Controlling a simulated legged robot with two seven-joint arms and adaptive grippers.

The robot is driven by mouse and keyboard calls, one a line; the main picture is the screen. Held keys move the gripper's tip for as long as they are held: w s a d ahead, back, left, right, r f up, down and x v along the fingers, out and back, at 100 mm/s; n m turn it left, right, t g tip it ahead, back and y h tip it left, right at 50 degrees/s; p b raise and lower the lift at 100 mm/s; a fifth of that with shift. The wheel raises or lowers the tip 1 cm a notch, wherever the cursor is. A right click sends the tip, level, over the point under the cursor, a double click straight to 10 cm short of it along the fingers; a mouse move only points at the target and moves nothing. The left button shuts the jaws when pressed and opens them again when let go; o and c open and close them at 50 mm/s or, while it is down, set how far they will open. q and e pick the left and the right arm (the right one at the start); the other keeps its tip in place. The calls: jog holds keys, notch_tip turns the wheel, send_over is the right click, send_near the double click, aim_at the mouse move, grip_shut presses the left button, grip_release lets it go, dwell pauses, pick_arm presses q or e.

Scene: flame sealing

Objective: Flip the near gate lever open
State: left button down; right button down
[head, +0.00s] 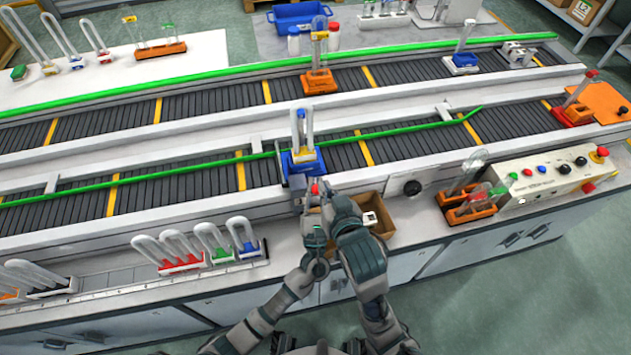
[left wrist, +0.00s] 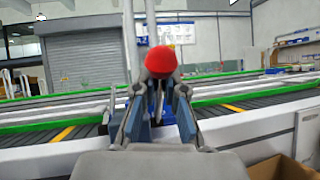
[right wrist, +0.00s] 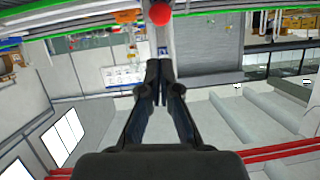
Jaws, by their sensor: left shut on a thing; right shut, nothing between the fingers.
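The near gate lever shows as a red knob (head: 314,188) at the near conveyor's front edge, in front of a blue holder (head: 300,160). In the left wrist view the red knob (left wrist: 161,62) sits just beyond the fingertips of my left gripper (left wrist: 159,90), which is shut on the lever below the knob. The lever's lower part is hidden by the fingers. My right gripper (right wrist: 160,75) is shut and empty. In the right wrist view the red knob (right wrist: 160,13) is beyond its fingertips, with a gap in the picture. Both grippers are close together in the head view.
An open cardboard box (head: 378,217) stands right of my grippers on the bench. Orange holders (head: 468,207) and a control panel (head: 555,182) are further right. Racks of glass tubes (head: 200,255) stand at the left. A green rail (head: 190,162) runs along the near conveyor.

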aim_at(316, 187)
pick_arm(q)
jog(key=shift+f, duration=0.15)
pick_arm(e)
jog(key=w+a+f+n, duration=0.2)
jog(key=w, duration=0.1)
jog(key=w+a+f, duration=0.1)
jog(key=shift+w+n+g, duration=0.3)
jog(key=shift+w+n, duration=0.05)
jog(key=shift+n, duration=0.05)
jog(key=shift+s+d+f, duration=0.15)
jog(key=shift+s+f, duration=0.1)
dwell(0.4)
